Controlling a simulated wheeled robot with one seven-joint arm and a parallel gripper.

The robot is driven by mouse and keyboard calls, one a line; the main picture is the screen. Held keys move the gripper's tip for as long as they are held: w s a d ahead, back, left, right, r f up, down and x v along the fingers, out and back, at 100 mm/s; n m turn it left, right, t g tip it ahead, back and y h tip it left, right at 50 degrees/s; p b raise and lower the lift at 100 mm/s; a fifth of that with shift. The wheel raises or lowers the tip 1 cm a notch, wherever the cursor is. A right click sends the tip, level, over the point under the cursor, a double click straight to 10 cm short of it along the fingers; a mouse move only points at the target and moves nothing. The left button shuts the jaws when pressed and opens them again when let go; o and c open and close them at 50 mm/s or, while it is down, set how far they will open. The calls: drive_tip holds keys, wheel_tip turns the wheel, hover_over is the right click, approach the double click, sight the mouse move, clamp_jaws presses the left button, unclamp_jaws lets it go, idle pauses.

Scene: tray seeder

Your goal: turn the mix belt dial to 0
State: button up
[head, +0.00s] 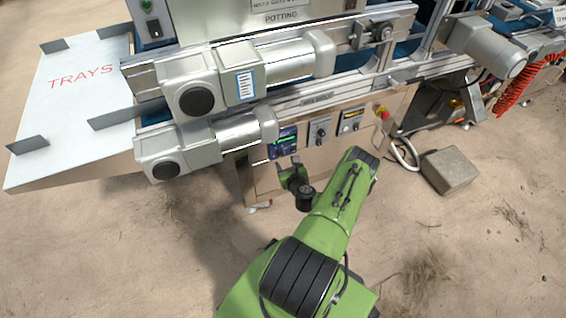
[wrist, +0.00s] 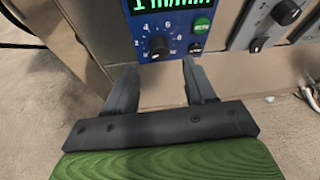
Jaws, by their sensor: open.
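The mix belt dial is a black round knob (wrist: 158,46) on a blue control panel (wrist: 176,62) in the wrist view, ringed by white numbers. Its exact setting is too small to read. The green digits above it are partly cut off. The blue panel also shows in the head view (head: 283,150), where the knob cannot be made out. My gripper (wrist: 160,78) is open and empty. Its fingertips are just below the knob in the picture, one to each side, and not around it. In the head view my gripper (head: 292,166) is just below the panel.
A green button (wrist: 201,25) and a small black button (wrist: 195,47) sit right of the dial. Grey boxes with a switch (head: 320,131) and knob (head: 351,120) stand further right, then a red emergency stop (head: 382,112). A motor (head: 165,165) juts out at left.

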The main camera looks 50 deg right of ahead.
sight(281, 156)
drive_tip(key=b+x, duration=0.1)
drive_tip(key=x, duration=0.4)
drive_tip(key=shift+w, duration=0.15)
drive_tip(key=shift+c, duration=0.4)
